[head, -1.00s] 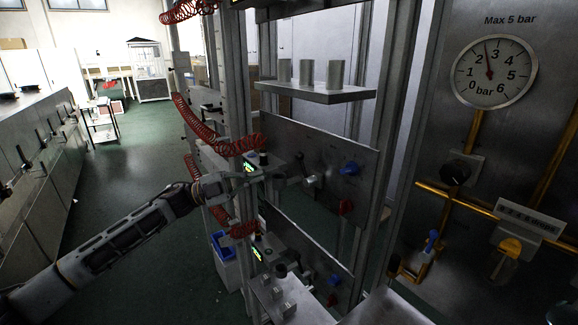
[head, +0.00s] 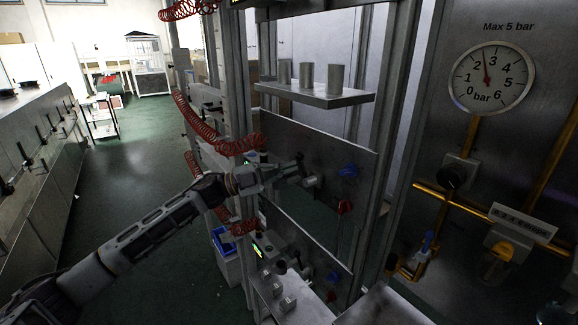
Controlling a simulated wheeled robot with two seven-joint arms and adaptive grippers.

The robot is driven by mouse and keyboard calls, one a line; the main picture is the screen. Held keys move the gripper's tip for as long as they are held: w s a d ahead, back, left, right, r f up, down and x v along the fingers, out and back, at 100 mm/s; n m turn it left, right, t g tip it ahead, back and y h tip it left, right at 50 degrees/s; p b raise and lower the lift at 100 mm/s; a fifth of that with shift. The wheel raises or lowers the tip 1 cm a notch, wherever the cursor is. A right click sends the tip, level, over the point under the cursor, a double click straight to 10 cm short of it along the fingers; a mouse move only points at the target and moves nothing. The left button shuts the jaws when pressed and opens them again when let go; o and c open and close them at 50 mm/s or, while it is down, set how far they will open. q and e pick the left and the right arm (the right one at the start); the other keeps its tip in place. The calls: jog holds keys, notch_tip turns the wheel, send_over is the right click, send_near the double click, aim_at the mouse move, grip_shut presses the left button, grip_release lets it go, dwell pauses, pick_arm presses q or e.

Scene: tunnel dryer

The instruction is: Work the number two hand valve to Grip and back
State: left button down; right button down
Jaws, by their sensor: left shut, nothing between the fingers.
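The upper grey panel (head: 335,150) carries a grey hand valve (head: 311,181) with a short lever pointing up and left. A blue knob (head: 349,170) and a red knob (head: 345,206) are to its right. I cannot read any number or Grip mark on it. My left gripper (head: 287,170) is shut and empty, with its tips at or very close to the valve lever from the left. Whether they touch it I cannot tell. My right gripper is not in view.
A shelf with several grey cylinders (head: 335,78) is above the panel. A lower panel has another blue knob (head: 333,278). A red coiled hose (head: 232,146) hangs by the left post. A pressure gauge (head: 491,77) is at the right. Green floor is clear at left.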

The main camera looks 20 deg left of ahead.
pick_arm(q)
jog(key=shift+w+d, duration=0.1)
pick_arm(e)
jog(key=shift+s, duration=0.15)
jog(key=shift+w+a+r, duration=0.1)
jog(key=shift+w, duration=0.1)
pick_arm(q)
jog(key=shift+d+r+m+g, duration=0.1)
jog(key=shift+r+m+g, duration=0.05)
jog(key=shift+m+g, duration=0.2)
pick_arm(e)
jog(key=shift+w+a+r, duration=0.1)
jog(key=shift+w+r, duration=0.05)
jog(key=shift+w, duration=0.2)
pick_arm(q)
jog(key=shift+p, duration=0.3)
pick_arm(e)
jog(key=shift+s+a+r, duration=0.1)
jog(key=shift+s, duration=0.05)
